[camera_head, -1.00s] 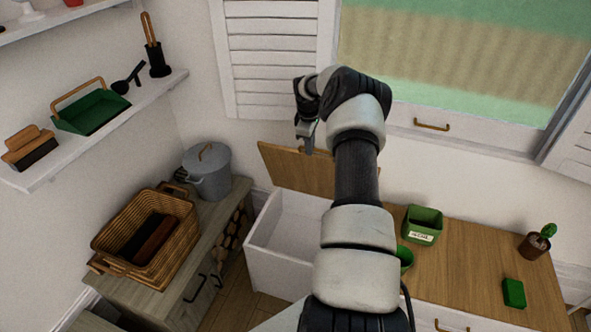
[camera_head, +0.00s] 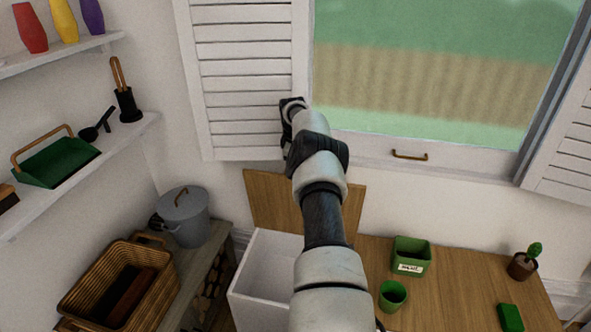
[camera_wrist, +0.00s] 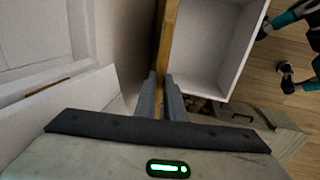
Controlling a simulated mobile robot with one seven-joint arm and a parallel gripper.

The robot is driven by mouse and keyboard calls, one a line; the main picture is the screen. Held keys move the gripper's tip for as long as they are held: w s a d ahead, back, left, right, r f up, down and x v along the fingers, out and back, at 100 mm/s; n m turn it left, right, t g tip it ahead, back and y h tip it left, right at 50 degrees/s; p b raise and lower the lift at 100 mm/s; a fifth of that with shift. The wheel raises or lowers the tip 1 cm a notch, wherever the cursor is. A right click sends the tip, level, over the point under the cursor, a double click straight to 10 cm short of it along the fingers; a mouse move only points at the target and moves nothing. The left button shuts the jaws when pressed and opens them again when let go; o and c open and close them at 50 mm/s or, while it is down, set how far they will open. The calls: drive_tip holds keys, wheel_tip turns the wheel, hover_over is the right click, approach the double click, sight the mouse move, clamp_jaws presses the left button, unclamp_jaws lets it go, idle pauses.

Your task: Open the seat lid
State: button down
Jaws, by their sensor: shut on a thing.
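The seat lid (camera_head: 266,197) is a wooden panel standing raised at the back of the white seat box (camera_head: 262,284), close to the wall. The box is open, and its pale inside shows in the wrist view (camera_wrist: 208,42). There the lid (camera_wrist: 168,45) appears nearly edge-on, running up from between the fingers of my gripper (camera_wrist: 163,98). My gripper is shut on the lid's edge. In the head view my arm covers part of the lid and the fingers cannot be made out.
A wooden counter (camera_head: 448,283) to the right holds a green planter (camera_head: 411,257), a green cup (camera_head: 393,295) and a potted cactus (camera_head: 523,264). A wicker basket (camera_head: 146,256) and grey lidded pot (camera_head: 183,218) stand left. The shuttered window (camera_head: 246,82) is close behind my arm.

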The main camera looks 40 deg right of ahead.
drive_tip(key=shift+s+d+f, duration=0.1)
drive_tip(key=shift+s+f, duration=0.3)
drive_tip(key=shift+f, duration=0.15)
drive_tip(key=c, duration=1.8)
unclamp_jaws()
drive_tip(key=shift+d+f, duration=0.1)
drive_tip(key=shift+d, duration=0.05)
drive_tip(key=shift+c, duration=0.2)
drive_tip(key=shift+w+r, duration=0.25)
drive_tip(key=shift+r, duration=0.2)
drive_tip(key=s+a+r+p, duration=0.1)
drive_tip(key=s+a+r, duration=0.1)
drive_tip(key=r, duration=1.4)
drive_tip(key=shift+a+r, duration=0.35)
drive_tip(key=shift+a, duration=0.15)
